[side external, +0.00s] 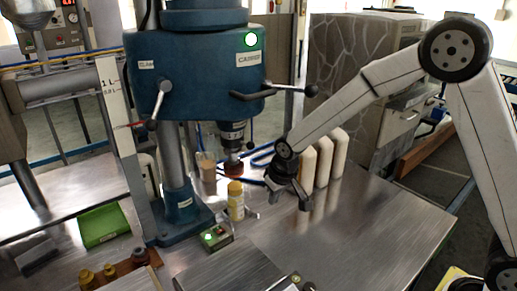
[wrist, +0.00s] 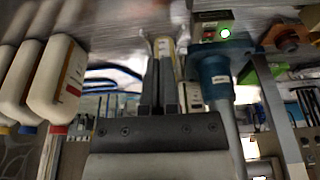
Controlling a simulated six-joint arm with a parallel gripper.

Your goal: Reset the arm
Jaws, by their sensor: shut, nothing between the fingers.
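My gripper (side external: 290,192) hangs at the end of my arm above the metal table, right of the blue capping machine (side external: 190,75). Its two fingers are together and empty in the wrist view (wrist: 159,75). A bottle with a yellow cap and label (side external: 236,202) stands upright on the table left of my gripper, apart from it. In the wrist view this yellow bottle (wrist: 163,46) shows behind the fingers and is partly hidden by them.
Several white bottles (side external: 326,160) stand in a row behind my gripper; they also show in the wrist view (wrist: 57,82). A small lit button box (side external: 216,237) sits at the machine's foot. A green tray (side external: 101,225) lies at left. The table's right part is clear.

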